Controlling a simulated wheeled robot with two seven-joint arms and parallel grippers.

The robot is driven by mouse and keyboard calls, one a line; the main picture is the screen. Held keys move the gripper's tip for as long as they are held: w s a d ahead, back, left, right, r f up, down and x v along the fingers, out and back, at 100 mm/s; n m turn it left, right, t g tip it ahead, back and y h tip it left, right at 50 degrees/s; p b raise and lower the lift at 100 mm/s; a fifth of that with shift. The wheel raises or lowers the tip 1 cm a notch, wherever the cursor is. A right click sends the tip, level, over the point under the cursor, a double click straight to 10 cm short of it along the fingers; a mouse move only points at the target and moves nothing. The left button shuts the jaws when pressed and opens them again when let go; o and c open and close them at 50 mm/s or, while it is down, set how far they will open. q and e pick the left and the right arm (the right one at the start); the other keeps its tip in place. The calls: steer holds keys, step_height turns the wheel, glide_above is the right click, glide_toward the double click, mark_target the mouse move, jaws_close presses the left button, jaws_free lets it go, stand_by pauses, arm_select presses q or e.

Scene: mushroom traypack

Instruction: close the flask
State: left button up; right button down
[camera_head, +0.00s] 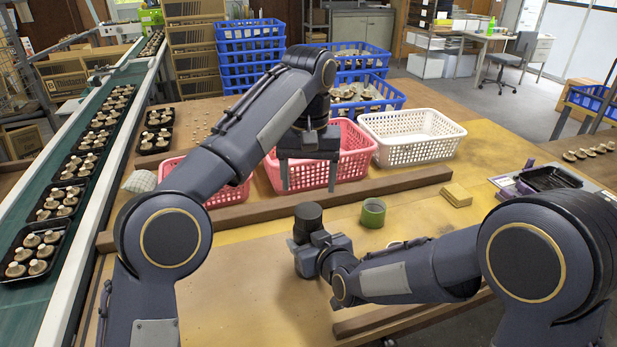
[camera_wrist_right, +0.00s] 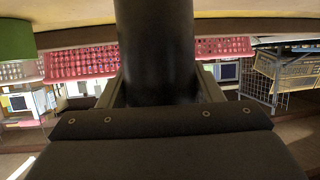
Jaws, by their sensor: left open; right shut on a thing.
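A dark cylinder (camera_head: 308,216), which looks like the flask, stands upright at my right gripper (camera_head: 306,240). In the right wrist view the dark cylinder (camera_wrist_right: 155,50) fills the space between the two fingers, which are shut on it. I cannot tell whether its top is open or capped. A green round, cup-like piece (camera_head: 373,214) stands on the table just right of the flask. It also shows in the right wrist view (camera_wrist_right: 15,40). My left gripper (camera_head: 308,187) is open and empty, fingers pointing down, and appears above and behind the flask.
A wooden beam (camera_head: 400,183) runs across the table behind the flask. Beyond it are pink baskets (camera_head: 355,160) and a white basket (camera_head: 410,152). Small tan blocks (camera_head: 456,195) lie to the right. A conveyor (camera_head: 90,140) with mushroom trays runs at left.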

mark_target(309, 210)
arm_select(q)
steer(key=shift+f, duration=4.05)
steer(key=c, duration=1)
steer(key=m, duration=0.3)
steer(key=shift+m, duration=0.3)
steer(key=o, duration=1.1)
steer(key=shift+c, duration=0.2)
steer(key=shift+r, duration=2.3)
steer(key=shift+c, duration=0.3)
